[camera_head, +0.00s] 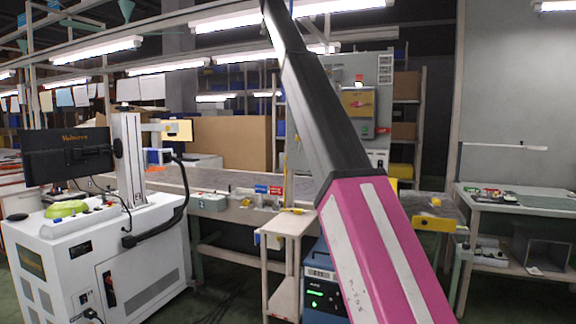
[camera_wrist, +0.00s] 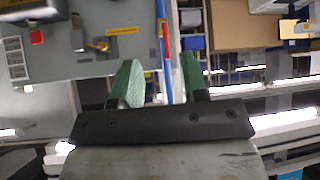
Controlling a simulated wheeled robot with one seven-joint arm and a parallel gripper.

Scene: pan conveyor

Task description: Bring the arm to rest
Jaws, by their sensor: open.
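My arm, with a magenta link and a black and grey link, crosses the head view from the lower right up to the top edge. Its end is out of that picture. My gripper (camera_wrist: 160,75) shows in the wrist view. Its two green fingers stand apart, with nothing held between them. Behind the gap are the background's blue and red upright strips, which look farther off than the fingers.
A white machine cabinet (camera_head: 110,265) with a monitor (camera_head: 68,155) stands at the left. A long grey bench (camera_head: 240,215) runs behind. A small cart (camera_head: 287,226) and a blue unit (camera_head: 322,285) stand near the middle. A grey workbench (camera_head: 510,205) is at the right.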

